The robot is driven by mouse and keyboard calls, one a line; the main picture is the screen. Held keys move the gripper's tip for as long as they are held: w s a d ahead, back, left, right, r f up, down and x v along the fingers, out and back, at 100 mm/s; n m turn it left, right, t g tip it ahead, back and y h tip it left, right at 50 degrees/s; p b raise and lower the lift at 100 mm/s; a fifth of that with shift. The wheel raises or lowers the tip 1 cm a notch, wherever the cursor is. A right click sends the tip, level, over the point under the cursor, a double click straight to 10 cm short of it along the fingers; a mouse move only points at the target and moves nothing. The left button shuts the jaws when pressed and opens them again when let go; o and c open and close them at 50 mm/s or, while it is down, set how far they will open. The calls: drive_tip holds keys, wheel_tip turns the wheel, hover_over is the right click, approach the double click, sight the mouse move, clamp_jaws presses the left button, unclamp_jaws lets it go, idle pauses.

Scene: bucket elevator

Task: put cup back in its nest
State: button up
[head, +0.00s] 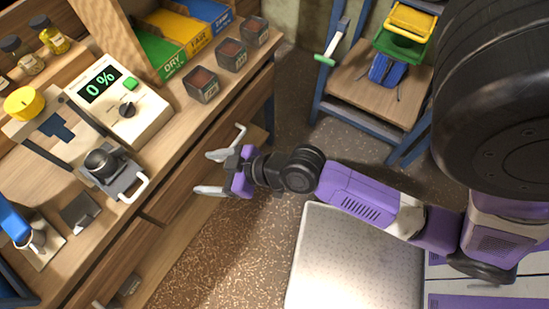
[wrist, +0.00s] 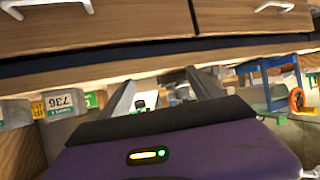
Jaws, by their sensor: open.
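Three small dark square cups with brown contents stand in a row along the bench edge: a near one (head: 201,86), a middle one (head: 231,55) and a far one (head: 255,31). A dark round cup-like part (head: 101,161) sits on a grey metal piece (head: 122,184) farther left. I cannot tell which is the task's cup, or which spot is its nest. My gripper (head: 203,173) is open and empty, in front of the bench's drawer fronts and apart from the cups. In the wrist view, my gripper (wrist: 165,85) shows both fingers spread with nothing held.
A white meter (head: 118,100) reading 0 % and a yellow-knobbed device (head: 25,104) stand on the bench. Green, yellow and blue bins (head: 187,32) are behind the cups. White drawer handles (head: 135,189) stick out.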

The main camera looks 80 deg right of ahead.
drive_tip(key=s+a+r+t, duration=0.1)
drive_tip(key=s+a+r, duration=0.1)
drive_tip(key=s+r, duration=0.3)
drive_tip(key=s+a+r+t, duration=0.1)
drive_tip(key=s+a+r, duration=0.2)
drive_tip(key=s, duration=1)
wheel_tip(320, 180, up, 3)
drive_tip(key=shift+r+m+t+h, duration=0.15)
drive_tip(key=shift+m+t+h, duration=0.15)
